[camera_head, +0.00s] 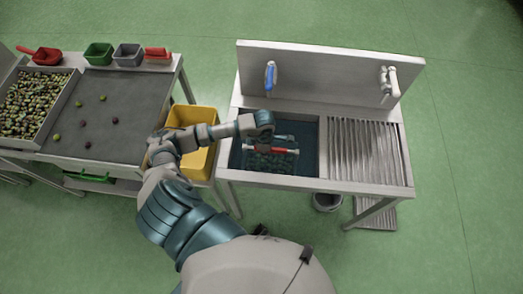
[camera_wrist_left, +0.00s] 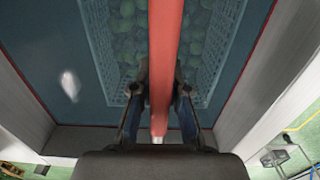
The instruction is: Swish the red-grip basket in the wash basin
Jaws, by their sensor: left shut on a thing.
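The wash basin (camera_head: 309,148) is the dark blue sink in the left part of the steel unit. The basket (camera_head: 262,160) is in the basin, with its red grip (camera_head: 285,150) across the top. My left gripper (camera_head: 268,135) reaches over the basin and is shut on the red grip. In the left wrist view the red grip (camera_wrist_left: 165,60) runs between the fingers (camera_wrist_left: 160,92). Below it the basket's mesh walls (camera_wrist_left: 215,50) hold green olives (camera_wrist_left: 130,30), seen through bluish water. My right gripper is not in view.
A blue-handled tap or sprayer (camera_head: 270,77) and a white tap (camera_head: 389,83) are on the backsplash. A ribbed drainboard (camera_head: 368,150) is clear at the right. A yellow bin (camera_head: 203,165) stands left of the basin, beside a sorting table (camera_head: 125,95) with olives and small tubs.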

